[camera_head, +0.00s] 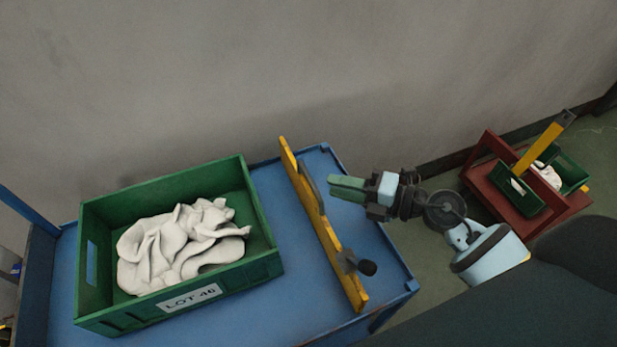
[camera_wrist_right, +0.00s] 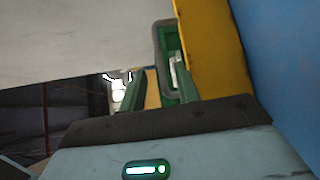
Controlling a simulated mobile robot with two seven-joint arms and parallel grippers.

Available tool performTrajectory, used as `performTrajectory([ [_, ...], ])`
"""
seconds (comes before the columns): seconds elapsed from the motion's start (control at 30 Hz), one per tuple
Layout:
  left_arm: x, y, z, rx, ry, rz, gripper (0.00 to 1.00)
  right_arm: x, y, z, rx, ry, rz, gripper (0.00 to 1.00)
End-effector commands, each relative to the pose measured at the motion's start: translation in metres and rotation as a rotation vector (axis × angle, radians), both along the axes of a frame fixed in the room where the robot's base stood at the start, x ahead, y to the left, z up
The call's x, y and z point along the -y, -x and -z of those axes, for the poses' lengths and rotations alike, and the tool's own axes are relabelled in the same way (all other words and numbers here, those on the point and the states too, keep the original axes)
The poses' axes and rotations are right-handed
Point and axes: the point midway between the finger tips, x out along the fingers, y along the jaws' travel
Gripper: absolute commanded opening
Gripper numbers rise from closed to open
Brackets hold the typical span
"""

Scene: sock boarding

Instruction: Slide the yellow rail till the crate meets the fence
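The yellow rail (camera_head: 330,240) lies across the blue table to the right of the green crate (camera_head: 262,268), with bare table between them. A grey loop handle (camera_head: 311,187) is on the rail's right side and shows in the wrist view (camera_wrist_right: 160,38). The crate, labelled LOT 46, holds white socks (camera_head: 180,245). A raised dark-blue side (camera_head: 36,285) at the table's left may be the fence; a strip of table separates it from the crate. My right gripper (camera_head: 332,188) is right of the handle, its green fingers (camera_wrist_right: 158,78) apart. My left gripper is out of view.
A grey wall (camera_head: 300,70) rises behind the blue table (camera_head: 385,255). At right, a red stand (camera_head: 485,185) holds small green bins (camera_head: 572,172) and a yellow post (camera_head: 543,143).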

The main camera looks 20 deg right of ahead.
Motion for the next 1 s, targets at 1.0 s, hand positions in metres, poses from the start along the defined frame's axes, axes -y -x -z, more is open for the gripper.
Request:
performTrajectory([
  [1.0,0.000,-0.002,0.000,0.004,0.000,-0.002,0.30,-0.050,-0.047,0.009,0.001,-0.002,0.000,0.11],
])
